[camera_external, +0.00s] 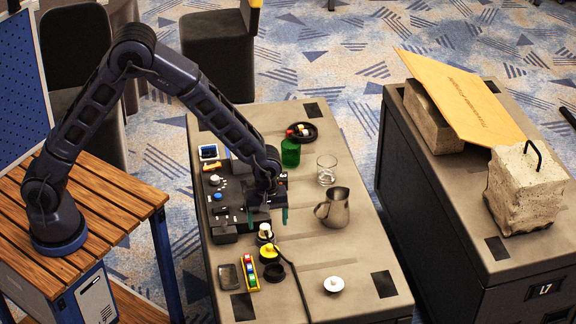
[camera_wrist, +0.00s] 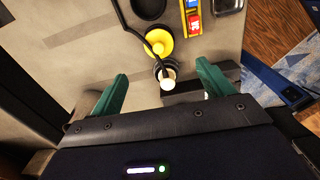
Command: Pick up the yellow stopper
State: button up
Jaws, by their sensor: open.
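The yellow stopper (camera_external: 267,252) sits upright on the grey table just in front of a small white-topped piece (camera_external: 265,231). In the wrist view the yellow stopper (camera_wrist: 158,42) lies ahead of my fingers, a little beyond the white-topped piece (camera_wrist: 168,82). My gripper (camera_external: 268,217) hangs over the table, behind the stopper in the external view. In the wrist view my gripper (camera_wrist: 161,75) has its two green fingers spread wide, with nothing held. The white-topped piece is between them in that view. A dark cable partly crosses the stopper.
A metal pitcher (camera_external: 334,209), a glass (camera_external: 326,170) and a green bottle (camera_external: 290,152) stand farther back. A white lid (camera_external: 333,285) lies front right, with bare table around it.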

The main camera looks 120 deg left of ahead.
aim_at(269, 248)
jog(key=shift+a+f, duration=0.3)
jog(key=shift+f, duration=0.3)
notch_tip(269, 248, down, 5)
jog(key=shift+f, duration=0.15)
jog(key=shift+w+d+f, duration=0.1)
jog(key=shift+f, duration=1.2)
jog(key=shift+w+d+f, duration=0.1)
jog(key=shift+f, duration=1.15)
jog(key=c, duration=1.1)
